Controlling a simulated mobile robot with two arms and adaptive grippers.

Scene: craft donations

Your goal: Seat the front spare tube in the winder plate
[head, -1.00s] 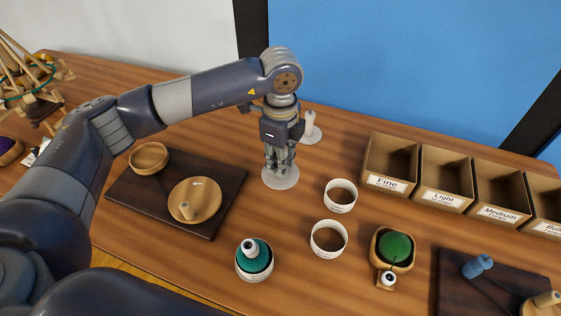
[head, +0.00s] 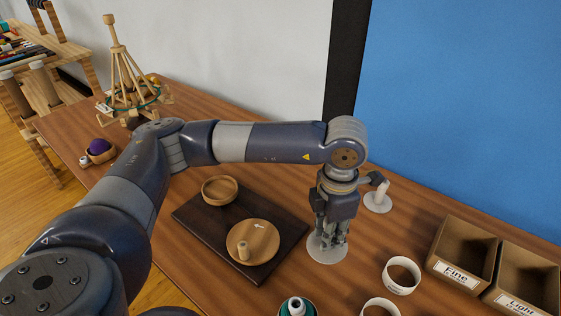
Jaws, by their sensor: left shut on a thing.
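My left gripper (head: 334,238) points straight down over a pale grey round base (head: 322,256) on the table. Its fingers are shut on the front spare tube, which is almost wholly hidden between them. I cannot tell whether the tube still touches the base. To the left, the winder plate (head: 262,235) is a round wooden disc with a short peg (head: 242,251) and a small white arrow mark. It lies on a dark board (head: 287,241). Another spare tube (head: 381,189) stands upright on its own round base behind my gripper to the right. My right gripper is out of view.
A wooden bowl (head: 220,191) sits on the dark board behind the plate. White ring-like cups (head: 401,275) and card boxes labelled Fine (head: 462,255) and Light (head: 524,283) stand at right. A wooden yarn swift (head: 126,82) stands at the far left. Bare table lies between gripper and board.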

